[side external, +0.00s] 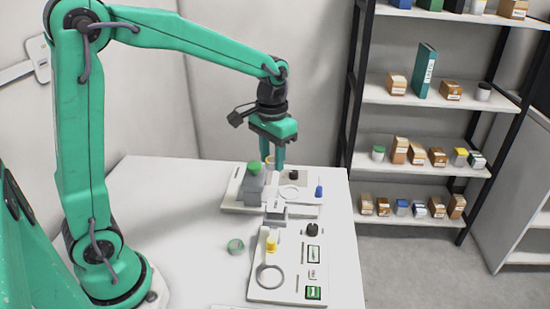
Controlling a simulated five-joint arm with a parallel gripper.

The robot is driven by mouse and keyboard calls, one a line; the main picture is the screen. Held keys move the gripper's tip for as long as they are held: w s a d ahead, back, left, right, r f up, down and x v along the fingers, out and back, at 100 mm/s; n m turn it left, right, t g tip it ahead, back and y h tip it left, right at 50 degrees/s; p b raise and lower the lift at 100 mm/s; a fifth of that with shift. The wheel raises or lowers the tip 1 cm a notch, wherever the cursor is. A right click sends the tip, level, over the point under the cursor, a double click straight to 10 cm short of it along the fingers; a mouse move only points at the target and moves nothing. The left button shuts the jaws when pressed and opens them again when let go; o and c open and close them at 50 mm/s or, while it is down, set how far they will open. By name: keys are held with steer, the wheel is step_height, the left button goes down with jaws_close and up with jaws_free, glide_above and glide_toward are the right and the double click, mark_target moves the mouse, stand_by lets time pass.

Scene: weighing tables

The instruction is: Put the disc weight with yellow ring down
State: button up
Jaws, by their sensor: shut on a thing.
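My gripper (274,165), with green fingers pointing down, is above the back part of the white table (175,215). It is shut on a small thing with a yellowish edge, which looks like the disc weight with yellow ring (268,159). The fingers hide most of it. It is near the back white board (233,205), and I cannot tell whether it touches anything below.
On the back board stand a grey block (253,189) with a green knob, a dark knob (293,175) and a blue piece (319,191). The front board (285,283) holds a yellow-topped piece (271,244) and a ring (269,276). Shelves (430,150) stand right.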

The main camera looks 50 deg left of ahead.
steer(key=shift+w+d+r+m, duration=0.2)
steer(key=shift+w+r+m, duration=0.1)
steer(key=shift+r, duration=0.2)
steer(key=shift+d, duration=0.1)
steer(key=w+d+f+n, duration=0.2)
steer(key=d+f+n, duration=0.1)
steer(key=d+n, duration=0.3)
steer(key=shift+w+d+f+n, duration=0.25)
steer(key=shift+d+n, duration=0.15)
steer(key=shift+d, duration=0.2)
steer(key=w+a+f, duration=0.1)
steer(key=a+f, duration=0.1)
steer(key=a, duration=0.1)
steer(key=w+a+f, duration=0.2)
steer(key=a, duration=0.2)
steer(key=w+a+f, duration=0.2)
steer(key=a+f, duration=0.1)
steer(key=shift+w+a, duration=0.15)
steer(key=shift+a, duration=0.1)
